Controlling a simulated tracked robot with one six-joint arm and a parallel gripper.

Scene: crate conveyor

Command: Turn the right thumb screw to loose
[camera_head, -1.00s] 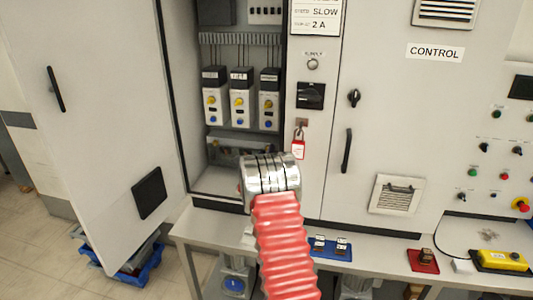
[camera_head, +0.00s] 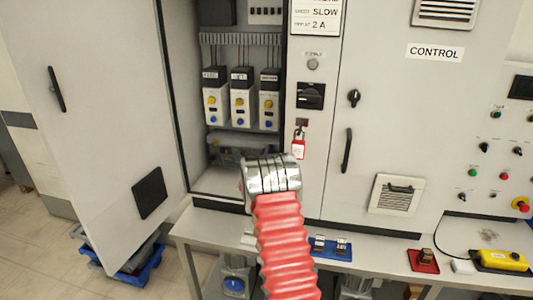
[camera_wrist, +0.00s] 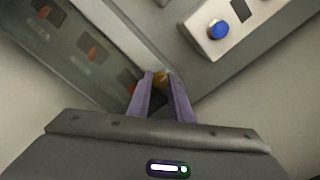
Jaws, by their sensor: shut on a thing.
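My gripper (camera_wrist: 160,85) shows in the wrist view with its two purple-grey fingers shut on a small brass thumb screw (camera_wrist: 161,76). The screw is at the end of a see-through cover (camera_wrist: 70,50) that has several orange-red parts under it. In the head view the cover (camera_head: 229,142) lies low in the open cabinet. There my ribbed red arm and silver wrist hide the fingers and the right screw. The screw's turn angle cannot be told.
Three modules with yellow and blue knobs (camera_head: 240,101) stand above the cover; a blue knob (camera_wrist: 218,29) is close to my fingers. The open cabinet door (camera_head: 105,110) is at left. A bench (camera_head: 205,232) runs below.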

